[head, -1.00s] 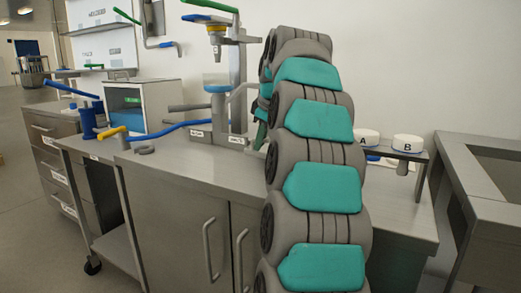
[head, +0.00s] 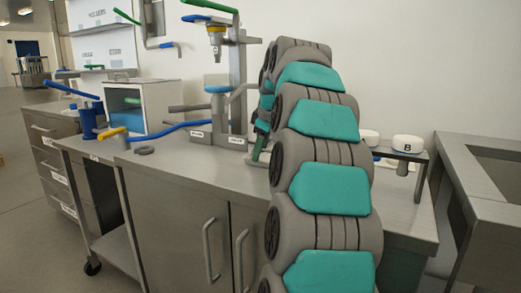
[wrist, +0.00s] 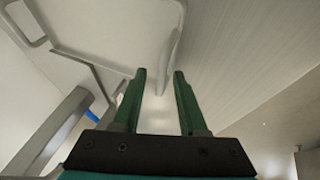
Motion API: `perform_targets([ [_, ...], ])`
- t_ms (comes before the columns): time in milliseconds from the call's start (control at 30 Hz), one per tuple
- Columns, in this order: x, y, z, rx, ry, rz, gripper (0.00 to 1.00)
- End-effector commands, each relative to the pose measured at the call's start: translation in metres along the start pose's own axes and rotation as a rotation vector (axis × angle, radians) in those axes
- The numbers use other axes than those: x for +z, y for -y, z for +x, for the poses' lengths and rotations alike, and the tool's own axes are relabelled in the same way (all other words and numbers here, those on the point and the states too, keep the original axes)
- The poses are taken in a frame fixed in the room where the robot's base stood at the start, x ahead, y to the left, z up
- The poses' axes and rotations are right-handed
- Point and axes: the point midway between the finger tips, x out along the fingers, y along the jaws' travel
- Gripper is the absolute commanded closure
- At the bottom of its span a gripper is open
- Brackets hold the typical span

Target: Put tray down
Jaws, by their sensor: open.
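A pale, smooth piece with rounded edges, which looks like the tray (wrist: 100,28), fills the upper left of the wrist view. A thin upright part of it, like a handle, shows just beyond my fingertips. My gripper (wrist: 160,73) is open, with its two green fingers apart and no object clearly clamped between them. In the head view my gripper (head: 261,147) is mostly hidden behind my arm, low over the steel worktop (head: 190,168). I cannot make out the tray in the head view, and whether a finger touches it cannot be told.
A press stand (head: 238,70) with a labelled base stands left of my arm. A blue lever (head: 185,130) and a grey ring (head: 145,150) lie near the worktop's left part. A white lid marked B (head: 408,143) sits on a raised metal shelf at right.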

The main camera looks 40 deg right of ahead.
Motion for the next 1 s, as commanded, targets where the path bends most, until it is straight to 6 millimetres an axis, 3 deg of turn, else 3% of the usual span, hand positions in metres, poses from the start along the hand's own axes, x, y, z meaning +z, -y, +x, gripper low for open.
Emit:
perform_targets([
  [167,-0.001,-0.001,-0.012,0.004,-0.002,-0.001,0.58],
  [600,-0.001,-0.001,-0.077,0.002,-0.001,-0.001,0.58],
  [1000,-0.001,-0.001,-0.119,0.002,-0.001,-0.001,0.58],
])
